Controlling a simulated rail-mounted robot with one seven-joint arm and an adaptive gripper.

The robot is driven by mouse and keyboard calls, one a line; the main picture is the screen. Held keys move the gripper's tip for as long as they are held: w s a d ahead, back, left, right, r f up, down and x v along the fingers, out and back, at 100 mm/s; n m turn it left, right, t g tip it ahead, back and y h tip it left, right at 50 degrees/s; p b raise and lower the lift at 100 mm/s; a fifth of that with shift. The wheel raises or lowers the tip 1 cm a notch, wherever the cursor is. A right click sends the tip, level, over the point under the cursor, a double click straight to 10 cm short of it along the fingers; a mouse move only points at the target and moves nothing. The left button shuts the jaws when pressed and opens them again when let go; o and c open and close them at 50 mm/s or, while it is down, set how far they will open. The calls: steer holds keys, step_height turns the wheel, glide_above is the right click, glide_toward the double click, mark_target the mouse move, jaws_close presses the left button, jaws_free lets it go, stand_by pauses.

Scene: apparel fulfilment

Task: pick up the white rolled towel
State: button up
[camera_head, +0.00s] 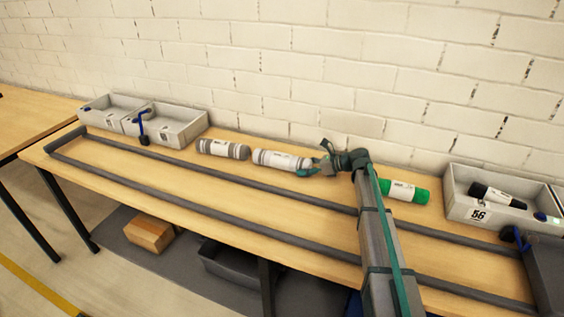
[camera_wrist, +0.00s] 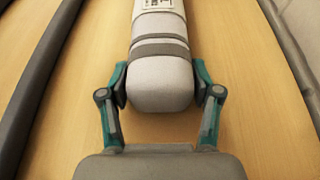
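The white rolled towel (camera_head: 281,160) lies on the table near the wall, with grey bands and a pale label. In the wrist view the towel (camera_wrist: 160,80) points away from me, its near end between my fingers. My gripper (camera_head: 316,160) is at the towel's right end in the head view. In the wrist view my gripper (camera_wrist: 162,88) is open, one teal finger on each side of the towel with dark pads very close to it. Whether the pads touch it is hard to tell. The towel still rests on the table.
A grey banded roll (camera_head: 222,149) lies left of the towel, and a green roll (camera_head: 405,191) lies right, beyond my arm. Grey bins stand at the left (camera_head: 179,130) and right (camera_head: 482,211). A dark rail (camera_head: 200,163) runs along the table in front of the rolls.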

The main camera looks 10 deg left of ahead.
steer(key=c, duration=0.7)
steer(key=shift+o, duration=0.2)
steer(key=shift+r, duration=0.2)
